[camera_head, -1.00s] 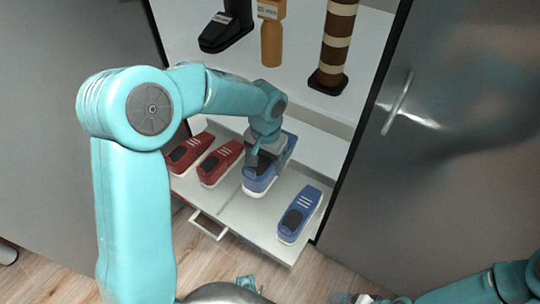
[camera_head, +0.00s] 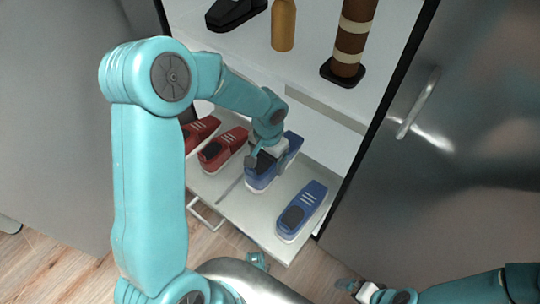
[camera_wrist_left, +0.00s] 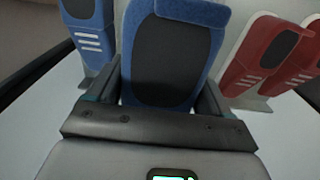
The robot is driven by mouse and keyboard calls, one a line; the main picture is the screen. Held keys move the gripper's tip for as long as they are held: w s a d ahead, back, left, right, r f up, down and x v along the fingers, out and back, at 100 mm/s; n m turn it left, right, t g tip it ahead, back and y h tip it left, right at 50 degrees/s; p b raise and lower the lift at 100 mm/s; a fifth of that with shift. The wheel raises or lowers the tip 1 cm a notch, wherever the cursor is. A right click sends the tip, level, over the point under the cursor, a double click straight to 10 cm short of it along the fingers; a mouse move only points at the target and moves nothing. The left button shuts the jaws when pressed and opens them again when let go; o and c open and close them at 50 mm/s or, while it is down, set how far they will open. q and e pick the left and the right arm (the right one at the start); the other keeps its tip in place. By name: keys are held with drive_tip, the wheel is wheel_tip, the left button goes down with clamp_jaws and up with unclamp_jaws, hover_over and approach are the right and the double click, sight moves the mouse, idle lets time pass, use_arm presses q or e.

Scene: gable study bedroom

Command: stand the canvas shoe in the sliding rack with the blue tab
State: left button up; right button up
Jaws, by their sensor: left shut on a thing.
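The blue canvas shoe (camera_head: 289,150) with a white sole is in my left gripper (camera_head: 264,162), over the pulled-out sliding rack (camera_head: 238,204). In the left wrist view the shoe (camera_wrist_left: 166,52) fills the space between the fingers, its dark opening facing the camera. The gripper is shut on it. I cannot tell whether its sole touches the rack. A second blue shoe (camera_head: 303,209) stands to its right, and two red shoes (camera_head: 224,148) (camera_head: 201,131) stand to its left. I cannot make out a blue tab. My right gripper (camera_head: 354,290) is low at the right, its jaws unclear.
A thin divider (camera_head: 230,188) runs between the red and blue shoes. The rack's front handle (camera_head: 206,214) sticks out over the wood floor. A grey door (camera_head: 455,150) stands at the right.

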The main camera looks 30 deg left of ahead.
use_arm(q)
wheel_tip(320, 180, down, 12)
drive_tip(key=b, duration=0.9)
drive_tip(key=shift+r, duration=0.1)
drive_tip(key=shift+f+b, duration=0.55)
drive_tip(key=shift+f, duration=0.1)
use_arm(e)
wheel_tip(320, 180, down, 10)
drive_tip(key=d, duration=0.1)
drive_tip(key=shift+w+m, duration=0.3)
drive_tip(key=shift+w, duration=0.15)
use_arm(q)
drive_tip(key=o, duration=1.1)
drive_tip(key=shift+r, duration=0.1)
wheel_tip(320, 180, up, 16)
drive_tip(key=p, duration=0.6)
drive_tip(key=shift+r+p, duration=0.1)
drive_tip(key=shift+p, duration=0.25)
use_arm(e)
wheel_tip(320, 180, up, 6)
drive_tip(key=s+a, duration=0.1)
use_arm(q)
drive_tip(key=shift+s, duration=0.1)
use_arm(e)
drive_tip(key=shift+s, duration=0.2)
